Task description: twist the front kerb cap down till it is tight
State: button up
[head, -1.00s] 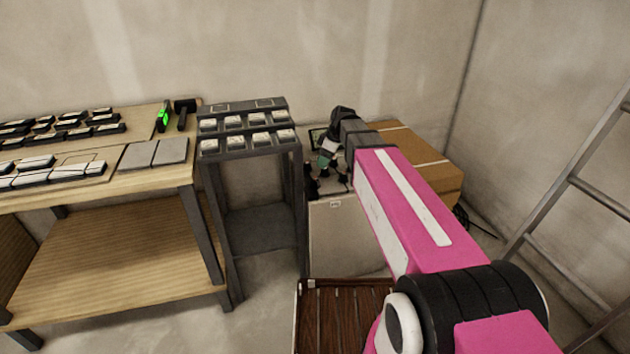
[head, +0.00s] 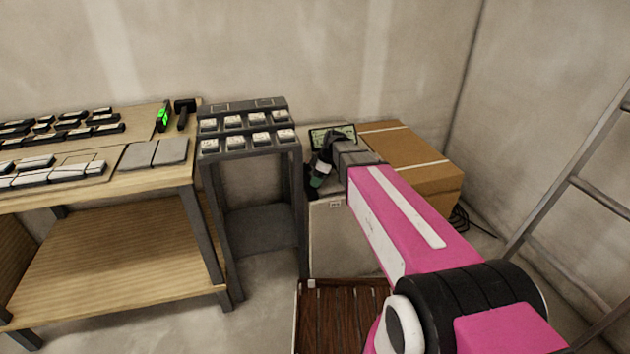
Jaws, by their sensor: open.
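The kerb caps stand as small dark shapes on top of a pale block (head: 338,240) with a small label near its top edge. At this moment my arm and gripper cover most of that top, and I cannot make out the front kerb cap. My gripper (head: 315,188) is open and points down over the left front part of the block's top. The fingertips are too small and dark to tell whether they touch or surround a cap. A green patch shows near the gripper's lower end.
A small screen (head: 333,134) stands behind my wrist. A cardboard box (head: 425,175) is to the right. A dark rack (head: 247,152) with several small pieces stands close on the left, beside a wooden workbench (head: 100,245). A slatted brown board (head: 335,310) lies in front; a ladder (head: 575,180) leans at right.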

jog(key=shift+a+f, duration=0.25)
jog(key=shift+f, duration=0.4)
jog(key=c, duration=0.9)
jog(key=shift+c, duration=0.2)
jog(key=shift+m, duration=0.4)
jog(key=m+t, duration=0.1)
jog(key=m, duration=0.1)
jog(key=shift+s+m, duration=0.1)
jog(key=shift+m, duration=0.3)
jog(key=m+t+h, duration=0.1)
jog(key=m, duration=0.2)
jog(key=shift+m+t, duration=0.3)
jog(key=shift+t, duration=0.1)
jog(key=m+h, duration=0.1)
jog(key=m, duration=0.2)
jog(key=m+t+h, duration=0.1)
jog(key=m, duration=0.2)
jog(key=shift+m, duration=0.4)
